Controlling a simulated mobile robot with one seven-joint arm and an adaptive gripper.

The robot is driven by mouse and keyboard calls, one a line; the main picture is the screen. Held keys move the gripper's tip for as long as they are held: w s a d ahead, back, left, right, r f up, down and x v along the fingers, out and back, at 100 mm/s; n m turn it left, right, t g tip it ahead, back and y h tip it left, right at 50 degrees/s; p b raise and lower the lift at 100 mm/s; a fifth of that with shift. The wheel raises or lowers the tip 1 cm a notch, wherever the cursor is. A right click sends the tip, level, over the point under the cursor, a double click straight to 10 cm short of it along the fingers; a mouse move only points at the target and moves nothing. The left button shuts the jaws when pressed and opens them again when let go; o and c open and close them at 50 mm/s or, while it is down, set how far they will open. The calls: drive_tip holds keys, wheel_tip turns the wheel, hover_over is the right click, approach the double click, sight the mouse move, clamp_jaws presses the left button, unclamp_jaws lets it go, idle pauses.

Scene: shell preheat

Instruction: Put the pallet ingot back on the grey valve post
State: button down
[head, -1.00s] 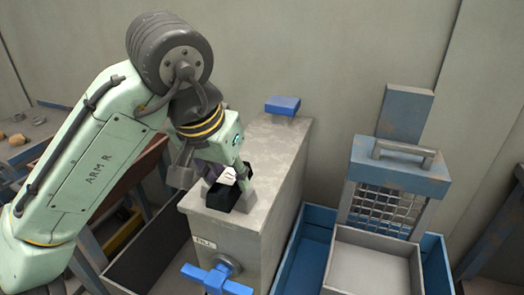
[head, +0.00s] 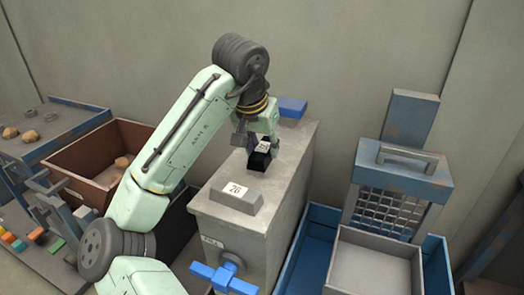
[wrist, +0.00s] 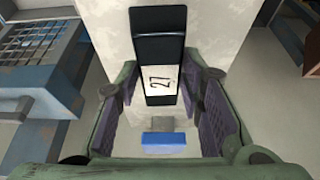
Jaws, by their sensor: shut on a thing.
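My gripper (head: 262,150) is shut on a black ingot (head: 259,162) with a white label, over the top of the grey valve post (head: 283,165). In the wrist view the black ingot (wrist: 157,48) lies between the two fingers, and its label reads 27. I cannot tell whether it touches the post top or hangs just above it. A grey ingot (head: 236,203) labelled 26 lies on the front end of the post top. A blue block (head: 292,107) sits at the back end; it also shows in the wrist view (wrist: 163,140).
A blue valve handle (head: 224,279) sticks out of the post's front. At the right are a blue tray (head: 304,255), a pale box (head: 372,263) and a grate with a handle (head: 400,180). A brown bin (head: 92,160) stands at the left.

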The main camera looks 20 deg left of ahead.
drive_tip(key=shift+f, duration=1)
drive_tip(key=c, duration=1.1)
unclamp_jaws()
drive_tip(key=shift+f, duration=0.15)
drive_tip(key=v, duration=1.2)
drive_tip(key=shift+s, duration=0.1)
drive_tip(key=shift+s, duration=0.1)
